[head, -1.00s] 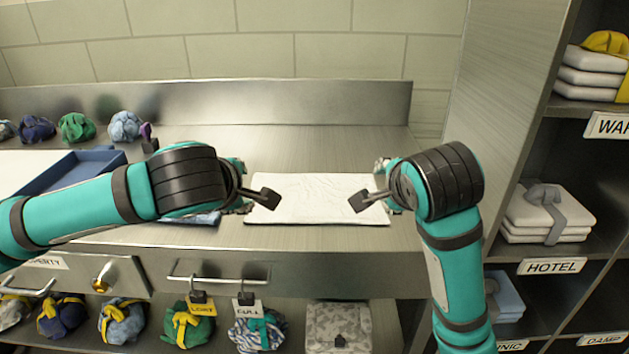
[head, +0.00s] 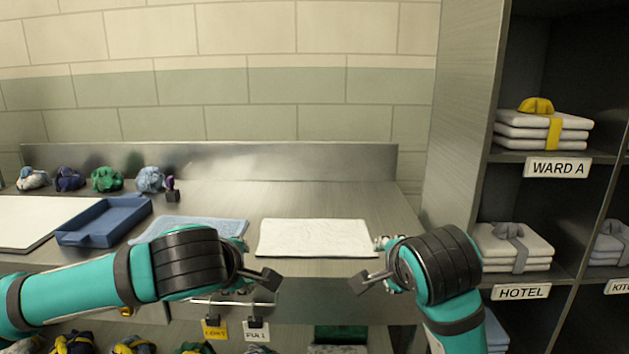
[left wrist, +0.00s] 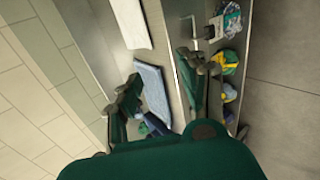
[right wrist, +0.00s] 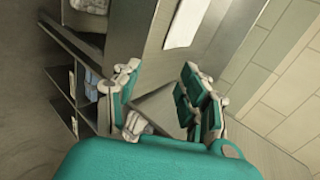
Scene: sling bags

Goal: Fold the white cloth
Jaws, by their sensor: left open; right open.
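The white cloth (head: 315,238) lies flat as a neat rectangle on the steel counter, with slight wrinkles on top. It also shows in the left wrist view (left wrist: 130,22) and the right wrist view (right wrist: 187,22). My left gripper (head: 255,262) is open and empty by the cloth's front left corner. My right gripper (head: 374,264) is open and empty by its front right corner. The near finger of each hangs in front of the counter's front edge. Both wrist views show spread fingers with nothing between them.
A light blue cloth (head: 205,231) lies left of the white cloth, partly behind my left arm. A blue tray (head: 103,222) and several bundled bags (head: 107,179) are further left. A shelf unit with folded stacks (head: 541,130) stands right. The counter behind the cloth is clear.

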